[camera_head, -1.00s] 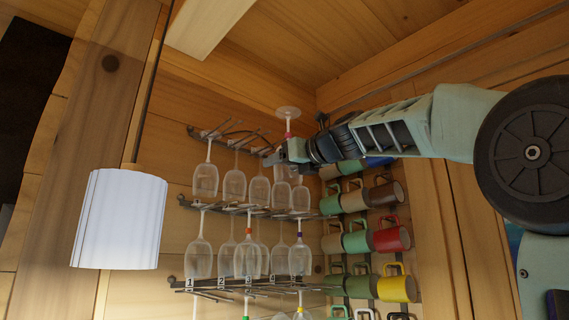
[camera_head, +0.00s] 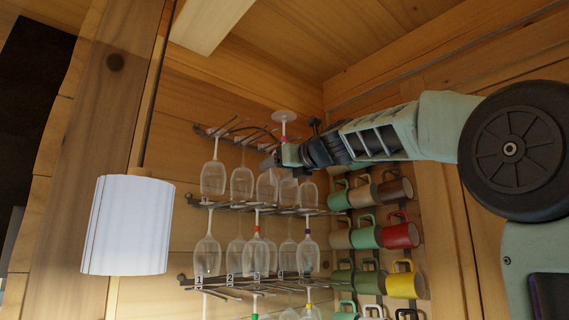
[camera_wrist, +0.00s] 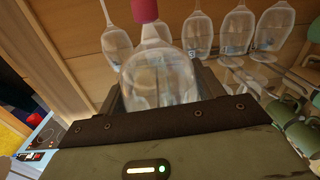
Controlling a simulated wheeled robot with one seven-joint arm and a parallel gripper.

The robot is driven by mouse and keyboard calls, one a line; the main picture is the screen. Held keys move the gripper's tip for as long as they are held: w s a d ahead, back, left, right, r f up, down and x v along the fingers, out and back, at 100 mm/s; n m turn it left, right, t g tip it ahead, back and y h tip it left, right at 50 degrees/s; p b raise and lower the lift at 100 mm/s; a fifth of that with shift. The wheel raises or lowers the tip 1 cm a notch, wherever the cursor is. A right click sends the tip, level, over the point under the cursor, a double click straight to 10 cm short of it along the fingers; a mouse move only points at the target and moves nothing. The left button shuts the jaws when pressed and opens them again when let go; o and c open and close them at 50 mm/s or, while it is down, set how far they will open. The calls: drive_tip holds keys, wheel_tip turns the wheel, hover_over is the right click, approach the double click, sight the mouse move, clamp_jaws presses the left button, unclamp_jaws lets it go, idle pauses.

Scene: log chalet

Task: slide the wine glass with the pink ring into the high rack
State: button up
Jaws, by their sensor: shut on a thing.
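The wine glass with the pink ring hangs upside down, foot up (camera_head: 284,117), with the ring just below on its stem. In the wrist view its clear bowl (camera_wrist: 158,75) sits between the jaws, under the pink ring. My gripper (camera_head: 272,161) is shut on this glass. It partly hides the bowl in the head view. The high rack (camera_head: 225,133) is the top row of metal rails on the wall. Several glasses hang from it to the left of my gripper. The held glass's foot stands above and at the right end of the rails; whether it touches them I cannot tell.
Lower racks (camera_head: 250,208) with more hanging glasses are below. Rows of coloured mugs (camera_head: 400,236) hang at the right, under my arm. A white lamp (camera_head: 127,225) hangs at the left front. A wooden beam (camera_head: 212,22) runs overhead.

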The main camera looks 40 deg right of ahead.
drive_tip(key=p, duration=0.3)
approach(250, 178)
drive_tip(key=shift+w+d+r, duration=0.1)
drive_tip(key=shift+w+r, duration=0.05)
drive_tip(key=shift+w, duration=1.35)
drive_tip(key=shift+w+p, duration=0.85)
drive_tip(key=shift+w, duration=0.85)
drive_tip(key=o, duration=0.9)
drive_tip(key=shift+s+b, duration=0.9)
drive_tip(key=shift+s, duration=2.4)
